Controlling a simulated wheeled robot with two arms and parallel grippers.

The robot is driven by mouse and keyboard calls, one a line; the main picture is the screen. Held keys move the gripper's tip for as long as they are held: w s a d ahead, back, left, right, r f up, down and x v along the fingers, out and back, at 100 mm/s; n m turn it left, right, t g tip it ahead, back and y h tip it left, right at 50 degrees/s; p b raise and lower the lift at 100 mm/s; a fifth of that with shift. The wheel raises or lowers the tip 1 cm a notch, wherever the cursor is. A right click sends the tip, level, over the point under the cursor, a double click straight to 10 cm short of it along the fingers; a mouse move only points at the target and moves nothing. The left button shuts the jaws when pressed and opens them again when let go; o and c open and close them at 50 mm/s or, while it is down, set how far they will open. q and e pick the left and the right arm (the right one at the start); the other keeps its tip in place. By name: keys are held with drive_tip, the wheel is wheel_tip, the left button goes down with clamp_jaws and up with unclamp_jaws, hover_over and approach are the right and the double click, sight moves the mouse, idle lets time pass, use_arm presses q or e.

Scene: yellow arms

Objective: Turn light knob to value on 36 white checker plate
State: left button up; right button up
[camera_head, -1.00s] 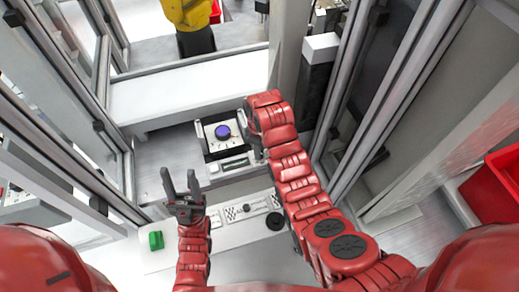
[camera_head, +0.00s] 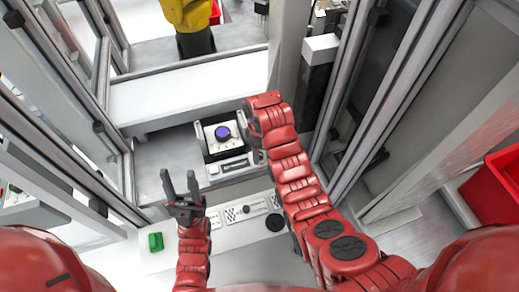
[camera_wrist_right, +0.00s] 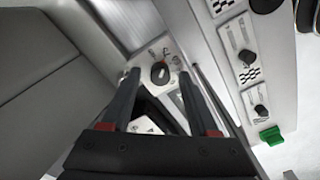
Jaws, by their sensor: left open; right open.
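A round knob with a blue-purple top (camera_head: 222,133) sits on a white dial plate (camera_head: 212,146) in a dark-framed box. In the right wrist view the knob (camera_wrist_right: 160,73) looks dark with a pale pointer, and marks surround it; I cannot read its value. My right gripper (camera_wrist_right: 159,72) is open, with the knob seen between its fingertips; I cannot tell whether they touch it. In the head view that gripper is mostly hidden under my wrist, just right of the box. My left gripper (camera_head: 181,178) is open and empty, in front of the box to the left.
A white panel (camera_head: 225,238) in front carries checker patches, small knobs and a black round knob (camera_head: 275,222). A green block (camera_head: 155,242) sits at its left. Metal-framed walls close in both sides. A white ledge (camera_head: 190,90) lies behind the box.

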wheel_tip(320, 180, up, 17)
drive_tip(key=p, duration=0.9)
drive_tip(key=shift+r, duration=0.2)
idle(0.4)
